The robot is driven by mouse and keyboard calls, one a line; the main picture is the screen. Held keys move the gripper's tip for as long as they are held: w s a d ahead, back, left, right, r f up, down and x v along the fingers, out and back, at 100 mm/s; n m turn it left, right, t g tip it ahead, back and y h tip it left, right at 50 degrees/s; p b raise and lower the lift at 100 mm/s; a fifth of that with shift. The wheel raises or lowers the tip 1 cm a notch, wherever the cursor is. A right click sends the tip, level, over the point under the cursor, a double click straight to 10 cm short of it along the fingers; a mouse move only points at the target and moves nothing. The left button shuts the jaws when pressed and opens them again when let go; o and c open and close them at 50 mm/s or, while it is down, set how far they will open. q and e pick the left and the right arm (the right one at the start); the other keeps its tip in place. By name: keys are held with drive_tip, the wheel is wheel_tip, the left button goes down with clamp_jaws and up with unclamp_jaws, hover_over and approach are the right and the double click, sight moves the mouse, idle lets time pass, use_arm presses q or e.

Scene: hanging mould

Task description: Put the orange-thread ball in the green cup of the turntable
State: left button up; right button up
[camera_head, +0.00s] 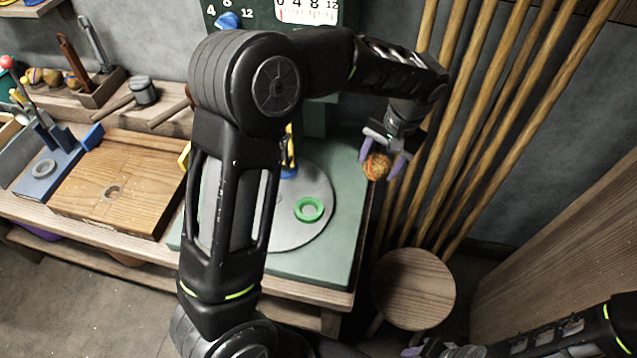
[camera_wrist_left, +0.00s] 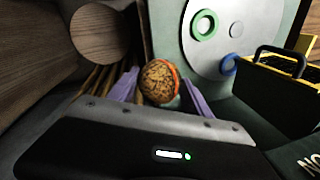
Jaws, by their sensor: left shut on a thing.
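My left gripper (camera_head: 382,158) is shut on the orange-thread ball (camera_head: 376,167), a brown ball with orange strands. It holds the ball in the air, right of the turntable, near the bench's right edge in the head view. The left wrist view shows the ball (camera_wrist_left: 159,82) between the purple fingers. The grey round turntable (camera_head: 290,236) lies on a green base, partly hidden by my left arm. The green cup (camera_head: 309,209), a green ring, sits on its right side; it also shows in the left wrist view (camera_wrist_left: 204,25). My right gripper (camera_head: 418,350) is at the bottom edge, its opening unclear.
A round wooden stool (camera_head: 413,288) stands right of the bench. Several wooden poles (camera_head: 490,110) lean on the wall behind the ball. A wooden board (camera_head: 120,185) lies left. A black and yellow box (camera_wrist_left: 275,85) stands near the turntable in the left wrist view.

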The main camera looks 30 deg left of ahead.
use_arm(q)
drive_tip(key=shift+w+d+f, duration=0.1)
drive_tip(key=shift+f, duration=0.3)
drive_tip(key=shift+s+a+m, duration=0.2)
drive_tip(key=shift+a+m, duration=0.25)
drive_tip(key=shift+m, duration=0.05)
drive_tip(key=s+a+f+m+t+h+p, duration=0.1)
drive_tip(key=s+a+m+p, duration=0.7)
drive_tip(key=m, duration=1.3)
drive_tip(key=s+a+t+h, duration=0.1)
drive_tip(key=s+a+h, duration=0.1)
drive_tip(key=a, duration=0.2)
drive_tip(key=shift+f, duration=0.3)
drive_tip(key=shift+f, duration=0.15)
